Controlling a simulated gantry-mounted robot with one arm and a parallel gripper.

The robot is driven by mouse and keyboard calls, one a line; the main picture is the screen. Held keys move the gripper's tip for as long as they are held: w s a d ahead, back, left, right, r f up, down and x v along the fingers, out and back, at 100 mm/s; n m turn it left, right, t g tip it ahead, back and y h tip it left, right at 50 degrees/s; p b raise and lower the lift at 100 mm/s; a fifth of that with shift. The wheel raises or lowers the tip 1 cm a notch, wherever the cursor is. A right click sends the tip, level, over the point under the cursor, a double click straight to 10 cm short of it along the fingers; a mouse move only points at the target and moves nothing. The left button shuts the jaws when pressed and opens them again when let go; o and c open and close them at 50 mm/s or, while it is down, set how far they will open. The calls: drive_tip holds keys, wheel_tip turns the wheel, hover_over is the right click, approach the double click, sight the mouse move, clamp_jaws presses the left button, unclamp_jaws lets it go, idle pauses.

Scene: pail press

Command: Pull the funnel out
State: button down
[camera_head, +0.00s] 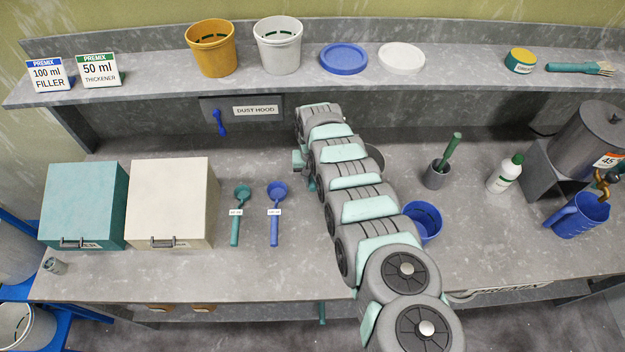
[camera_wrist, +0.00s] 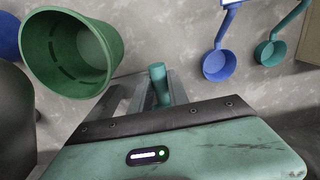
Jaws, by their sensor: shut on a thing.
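My gripper (camera_wrist: 155,92) is shut on a teal rod-like piece (camera_wrist: 157,76), whose rounded end shows between the fingers in the wrist view. I cannot tell whether this piece is part of the funnel; no funnel shape shows clearly in either view. A green pail (camera_wrist: 98,72) with an open top stands beside the gripper, at upper left in the wrist view. It is hidden behind my arm in the head view. In the head view, my gripper (camera_head: 301,164) is small and partly covered by my arm, above the bench left of centre.
A teal ladle (camera_head: 242,193) and a blue ladle (camera_head: 277,192) lie left of my arm, near a cream box (camera_head: 170,205). A blue pail (camera_head: 424,218) stands right of my arm. A grey mortar (camera_head: 437,177) and white bottle (camera_head: 503,176) stand farther right. The shelf (camera_head: 150,85) overhangs behind.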

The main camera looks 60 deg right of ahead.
drive_tip(key=shift+r, duration=0.2)
drive_tip(key=shift+r+p, duration=0.45)
drive_tip(key=shift+p, duration=0.35)
